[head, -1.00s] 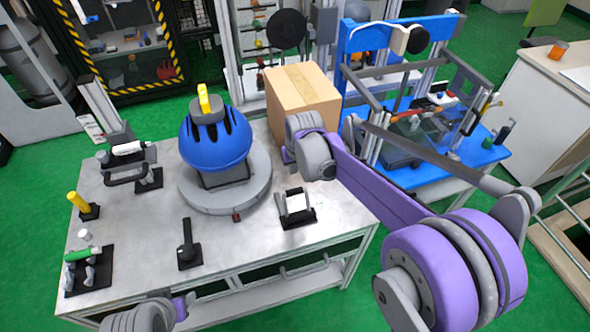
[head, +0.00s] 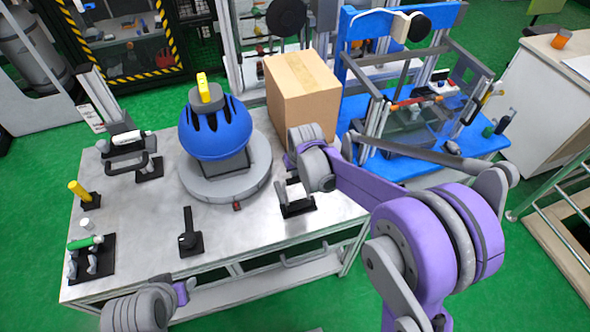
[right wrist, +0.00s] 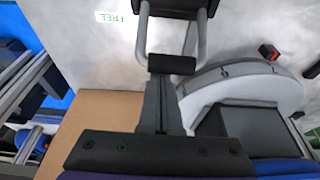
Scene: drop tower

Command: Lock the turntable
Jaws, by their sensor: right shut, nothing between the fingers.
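The grey round turntable (head: 228,187) stands on the metal table and carries a blue helmet (head: 215,128). Its pale rim (right wrist: 240,80) with dark marks shows in the right wrist view. A small lever unit (head: 296,208) on a black base stands just right of the turntable. In the right wrist view its pale U-shaped handle (right wrist: 203,38) is close beyond my fingers, beside a green "FREE" label (right wrist: 121,17). My right gripper (right wrist: 160,88) is shut and empty; whether it touches the handle I cannot tell. My left gripper is out of view; only part of that arm shows.
A cardboard box (head: 303,90) stands behind my right wrist, near the turntable. A black lever (head: 188,235) stands at the table front. A green-handled tool (head: 86,243) and yellow peg (head: 79,190) are at left. The blue bench (head: 400,168) is at right.

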